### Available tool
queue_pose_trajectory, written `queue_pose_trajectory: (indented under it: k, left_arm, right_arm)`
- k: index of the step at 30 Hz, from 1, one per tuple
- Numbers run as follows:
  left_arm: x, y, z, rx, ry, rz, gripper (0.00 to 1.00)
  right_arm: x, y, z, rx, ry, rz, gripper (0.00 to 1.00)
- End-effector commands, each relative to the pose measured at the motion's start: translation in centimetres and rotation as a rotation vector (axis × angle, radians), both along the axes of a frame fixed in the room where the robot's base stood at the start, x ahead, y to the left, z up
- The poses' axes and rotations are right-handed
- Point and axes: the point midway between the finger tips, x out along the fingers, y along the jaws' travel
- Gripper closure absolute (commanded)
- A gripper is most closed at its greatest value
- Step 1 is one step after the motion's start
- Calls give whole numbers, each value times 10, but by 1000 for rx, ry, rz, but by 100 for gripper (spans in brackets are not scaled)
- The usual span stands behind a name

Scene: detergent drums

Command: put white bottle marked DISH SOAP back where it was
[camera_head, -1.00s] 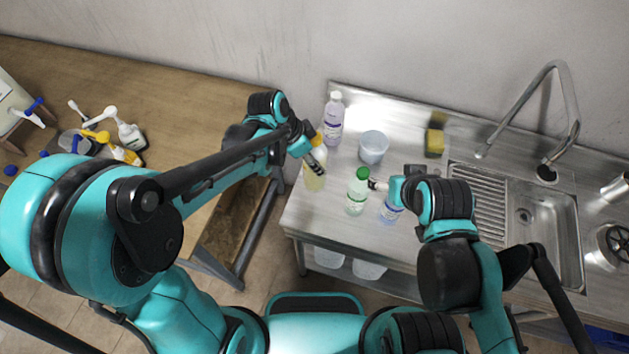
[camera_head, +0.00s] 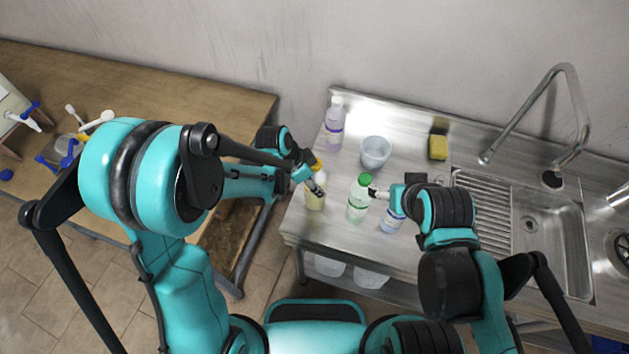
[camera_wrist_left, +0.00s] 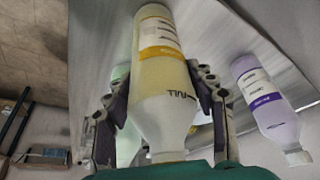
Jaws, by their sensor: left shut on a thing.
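A white bottle with a yellow-orange band (camera_wrist_left: 158,65) is between the fingers of my left gripper in the left wrist view. The letters FULL show on it; I cannot read DISH SOAP. My left gripper (camera_wrist_left: 158,95) is shut on this bottle. In the head view the left gripper (camera_head: 318,188) is at the left end of the steel counter, and the pale yellowish bottle (camera_head: 315,200) shows beneath it. My right gripper (camera_head: 374,193) is beside the green-capped bottle (camera_head: 357,206); its fingers are too small to judge.
A purple bottle (camera_head: 334,122), a clear cup (camera_head: 375,152) and a yellow sponge (camera_head: 438,147) stand on the steel counter (camera_head: 410,160). A blue-labelled bottle (camera_head: 391,220) is under the right gripper. The sink (camera_head: 533,230) is at right, the wooden table (camera_head: 190,95) at left.

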Motion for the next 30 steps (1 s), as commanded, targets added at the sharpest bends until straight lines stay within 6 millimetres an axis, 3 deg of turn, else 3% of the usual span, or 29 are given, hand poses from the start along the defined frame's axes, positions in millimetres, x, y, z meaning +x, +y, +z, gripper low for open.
queue_pose_trajectory:
  k: [7,8,10,22,30]
  left_arm:
    - [0,0,-3,-1,0,0,85]
    - [0,0,-3,0,0,0,39]
    - [0,0,-2,0,0,0,24]
    - [0,0,3,0,0,0,24]
    - [-9,20,53,1,1,2,24]
  right_arm:
    - [0,0,-4,0,0,0,25]
    - [0,0,-3,0,0,0,25]
    - [0,0,-3,0,0,0,25]
    - [0,0,3,0,0,0,25]
    - [0,0,15,0,0,0,25]
